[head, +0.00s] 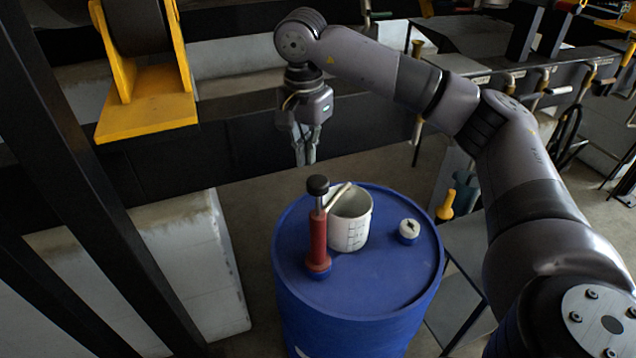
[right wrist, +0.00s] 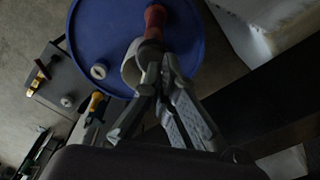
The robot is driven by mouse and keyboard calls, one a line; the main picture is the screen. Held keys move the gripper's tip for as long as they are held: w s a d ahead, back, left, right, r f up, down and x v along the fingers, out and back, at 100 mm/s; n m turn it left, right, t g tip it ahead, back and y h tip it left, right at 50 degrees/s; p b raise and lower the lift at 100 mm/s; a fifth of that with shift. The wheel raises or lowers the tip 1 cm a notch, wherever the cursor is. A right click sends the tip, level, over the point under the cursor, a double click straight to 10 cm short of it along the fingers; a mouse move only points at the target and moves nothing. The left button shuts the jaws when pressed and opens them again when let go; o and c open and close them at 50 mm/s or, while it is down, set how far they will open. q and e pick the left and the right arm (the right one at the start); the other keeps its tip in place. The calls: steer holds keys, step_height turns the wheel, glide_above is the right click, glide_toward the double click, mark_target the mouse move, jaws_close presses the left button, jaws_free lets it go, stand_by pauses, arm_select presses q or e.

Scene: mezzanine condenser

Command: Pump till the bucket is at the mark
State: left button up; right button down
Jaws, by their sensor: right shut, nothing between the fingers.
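A red hand pump (head: 318,238) with a black knob (head: 318,185) stands upright on the blue drum (head: 385,290). A pale spout runs from near its top over the white bucket (head: 350,228), which stands beside it on the drum lid. The bucket's outside has dark marking lines; its contents cannot be made out. My right gripper (head: 306,160) is shut and empty, pointing down above and behind the pump knob, apart from it in the head view. In the right wrist view the gripper (right wrist: 158,62) overlaps the bucket (right wrist: 130,72) and the red pump (right wrist: 154,22). My left gripper is not in view.
A white cap (head: 409,230) sits on the right of the drum lid. A yellow-handled tool (head: 446,205) is right of the drum. A dark beam (head: 240,135) runs behind, with a yellow bracket (head: 148,112) at upper left. Dark posts cross the left side.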

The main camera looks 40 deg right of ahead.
mark_target(316, 181)
steer(key=shift+d+r+h, duration=0.3)
steer(key=shift+d, duration=0.3)
steer(key=f+b, duration=0.1)
steer(key=f, duration=0.1)
steer(key=f+b, duration=0.3)
steer(key=f, duration=0.2)
steer(key=shift+d+b, duration=0.3)
steer(key=shift+b, duration=0.1)
steer(key=shift+f, duration=0.1)
